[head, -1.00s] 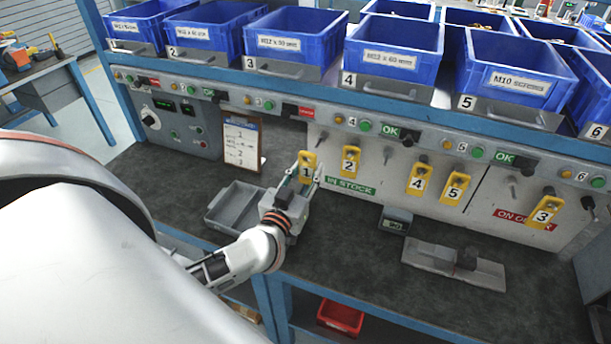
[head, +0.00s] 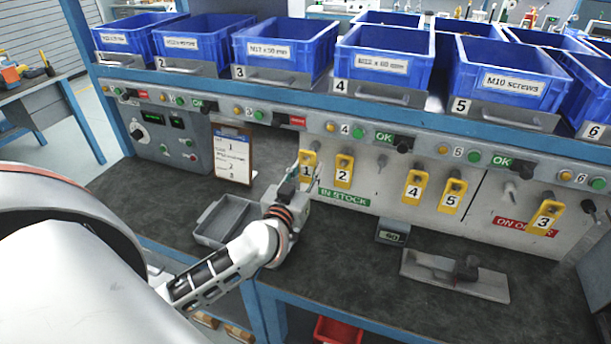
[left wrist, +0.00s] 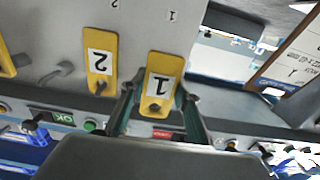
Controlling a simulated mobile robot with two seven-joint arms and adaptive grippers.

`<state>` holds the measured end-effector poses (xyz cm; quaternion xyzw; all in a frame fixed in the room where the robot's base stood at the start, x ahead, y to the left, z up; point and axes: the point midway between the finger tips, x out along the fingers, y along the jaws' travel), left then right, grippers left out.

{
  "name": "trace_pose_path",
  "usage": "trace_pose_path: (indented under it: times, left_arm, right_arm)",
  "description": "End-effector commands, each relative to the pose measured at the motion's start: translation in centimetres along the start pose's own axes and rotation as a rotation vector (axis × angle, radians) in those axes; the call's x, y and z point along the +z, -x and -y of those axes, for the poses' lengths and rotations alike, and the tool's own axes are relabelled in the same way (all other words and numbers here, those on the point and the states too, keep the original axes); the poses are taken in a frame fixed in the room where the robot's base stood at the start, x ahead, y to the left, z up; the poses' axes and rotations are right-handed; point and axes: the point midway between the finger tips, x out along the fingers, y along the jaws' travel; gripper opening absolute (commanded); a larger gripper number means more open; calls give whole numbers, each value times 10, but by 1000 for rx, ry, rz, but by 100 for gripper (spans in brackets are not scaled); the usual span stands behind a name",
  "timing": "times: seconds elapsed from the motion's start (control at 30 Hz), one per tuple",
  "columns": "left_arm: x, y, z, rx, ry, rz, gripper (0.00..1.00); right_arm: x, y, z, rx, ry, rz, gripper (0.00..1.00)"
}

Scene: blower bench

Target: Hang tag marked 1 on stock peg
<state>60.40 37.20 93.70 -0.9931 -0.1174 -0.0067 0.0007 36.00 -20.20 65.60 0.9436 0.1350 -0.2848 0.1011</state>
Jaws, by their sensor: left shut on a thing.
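The yellow tag marked 1 (head: 307,168) is upright at the left end of the tag board, in line with the row of hung tags. My left gripper (head: 302,178) is shut on it. In the left wrist view, which is upside down, tag 1 (left wrist: 161,82) sits between the two fingers of my left gripper (left wrist: 160,108). The yellow tag marked 2 (head: 343,171) hangs just to the right, above the green IN STOCK label (head: 344,197). My right gripper is out of view.
Tags 4 (head: 414,187), 5 (head: 452,196) and 3 (head: 547,215) hang further right. A grey tray (head: 225,220) lies below my left wrist. A clipboard (head: 232,155) stands left of the tags.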

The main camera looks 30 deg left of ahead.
Motion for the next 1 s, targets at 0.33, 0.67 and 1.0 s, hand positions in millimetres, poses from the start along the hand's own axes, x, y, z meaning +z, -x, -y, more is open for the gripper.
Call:
trace_pose_path:
  times: [0.33, 0.67, 1.0]
  left_arm:
    - [0, -19, 0, 0, -3, -1, 11]
    - [4, -24, 0, 1, -1, -1, 11]
    - [6, -25, 0, 1, 0, -1, 11]
  right_arm:
    - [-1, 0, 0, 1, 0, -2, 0]
    - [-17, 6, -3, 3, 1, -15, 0]
    - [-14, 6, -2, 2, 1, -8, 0]
